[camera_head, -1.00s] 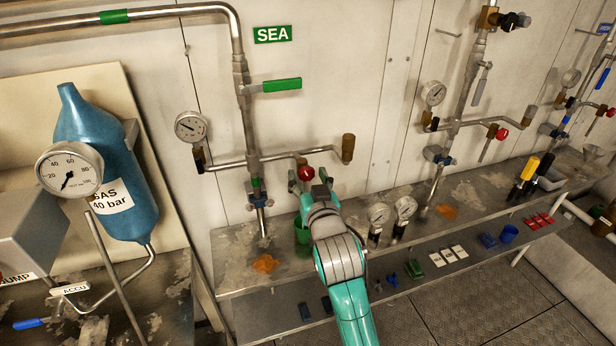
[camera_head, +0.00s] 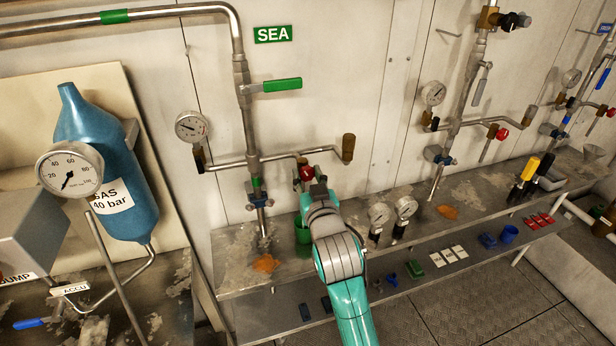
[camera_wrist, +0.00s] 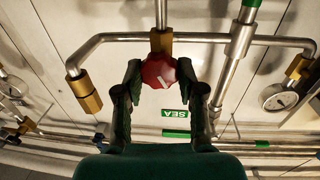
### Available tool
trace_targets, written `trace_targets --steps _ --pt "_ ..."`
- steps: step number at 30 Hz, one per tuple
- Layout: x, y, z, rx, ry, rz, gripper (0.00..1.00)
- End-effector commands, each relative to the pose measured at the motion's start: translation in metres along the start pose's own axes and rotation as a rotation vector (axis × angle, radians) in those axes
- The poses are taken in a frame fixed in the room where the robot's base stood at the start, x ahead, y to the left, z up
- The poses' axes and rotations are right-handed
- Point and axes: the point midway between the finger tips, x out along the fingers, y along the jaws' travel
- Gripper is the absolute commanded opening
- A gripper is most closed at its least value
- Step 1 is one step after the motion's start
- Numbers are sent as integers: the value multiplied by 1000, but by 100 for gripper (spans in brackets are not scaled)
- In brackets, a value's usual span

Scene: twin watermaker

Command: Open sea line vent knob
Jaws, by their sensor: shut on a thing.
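The red vent knob (camera_head: 306,173) sits on the sea line's branch pipe, below the green SEA label (camera_head: 273,34). In the wrist view the knob (camera_wrist: 160,70) shows a white mark on its face, and the label appears upside down. My gripper (camera_wrist: 160,77) is shut on the knob, with one dark green finger on each side of it. In the head view my wrist hides the fingers in part, just below the knob. How far the knob is turned cannot be told.
A pressure gauge (camera_head: 191,127) and a brass fitting (camera_head: 348,148) flank the knob on the branch pipe. The green-handled valve (camera_head: 282,85) is above. A green cup (camera_head: 302,232) stands on the bench below, beside my wrist. Two gauges (camera_head: 379,213) stand to the right.

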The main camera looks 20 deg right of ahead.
Motion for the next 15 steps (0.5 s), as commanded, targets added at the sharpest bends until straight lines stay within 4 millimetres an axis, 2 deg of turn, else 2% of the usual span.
trace_targets --steps 15 --pt "0 0 1 -426 40 0 4"
